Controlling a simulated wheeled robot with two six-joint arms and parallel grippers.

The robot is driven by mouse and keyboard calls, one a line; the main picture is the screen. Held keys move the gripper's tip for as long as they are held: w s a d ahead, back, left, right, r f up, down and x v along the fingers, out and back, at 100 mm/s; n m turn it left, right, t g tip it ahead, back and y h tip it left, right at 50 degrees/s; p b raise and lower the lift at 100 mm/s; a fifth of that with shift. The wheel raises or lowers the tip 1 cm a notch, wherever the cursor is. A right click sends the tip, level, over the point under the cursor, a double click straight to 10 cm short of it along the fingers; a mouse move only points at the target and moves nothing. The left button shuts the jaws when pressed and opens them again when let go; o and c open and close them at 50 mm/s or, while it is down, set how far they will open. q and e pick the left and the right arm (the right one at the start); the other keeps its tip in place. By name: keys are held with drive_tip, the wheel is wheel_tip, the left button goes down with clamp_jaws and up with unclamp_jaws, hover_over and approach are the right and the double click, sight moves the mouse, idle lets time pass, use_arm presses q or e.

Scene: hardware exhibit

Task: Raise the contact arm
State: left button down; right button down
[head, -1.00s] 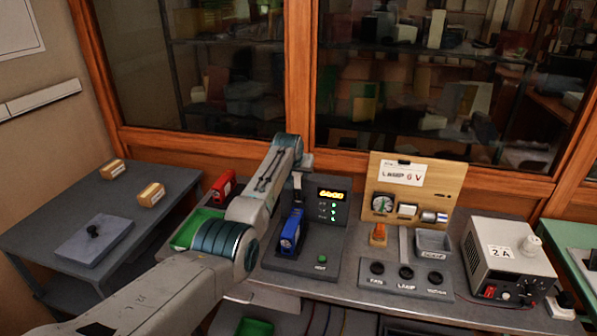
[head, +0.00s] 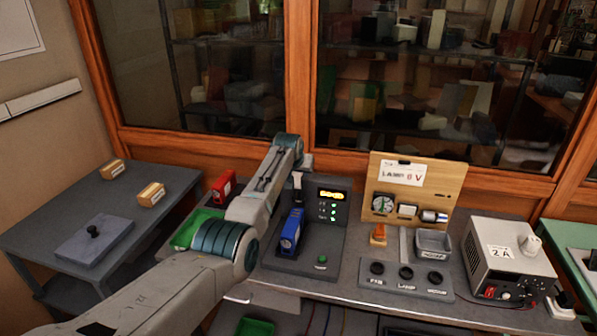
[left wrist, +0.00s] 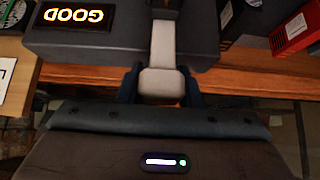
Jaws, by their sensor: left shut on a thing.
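The contact arm is a pale bar with a broad end (left wrist: 163,50), seen in the left wrist view. It also shows as a short pale piece (head: 297,181) in the head view, on the dark tester (head: 331,240) behind a blue cell (head: 290,232). My left gripper (left wrist: 163,86) is shut on the arm's end, with a dark finger on each side. In the head view my own arm covers most of that gripper. The tester's display (left wrist: 74,16) reads GOOD, upside down in the wrist view. My right gripper is not in view.
A red cell (head: 223,187) and a green tray (head: 197,228) lie left of the tester. A lamp board (head: 445,185), a socket block (head: 405,285) and a grey supply box (head: 505,260) stand to the right. Glass cabinet doors are close behind.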

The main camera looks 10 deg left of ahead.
use_arm(q)
drive_tip(key=shift+s+f, duration=0.15)
drive_tip(key=shift+f, duration=0.2)
drive_tip(key=c, duration=1.4)
unclamp_jaws()
drive_tip(key=o, duration=0.4)
drive_tip(key=shift+f, duration=0.1)
drive_tip(key=shift+w, duration=0.4)
drive_tip(key=shift+v, duration=1.3)
drive_tip(key=b+v, duration=0.2)
drive_tip(key=v, duration=0.6)
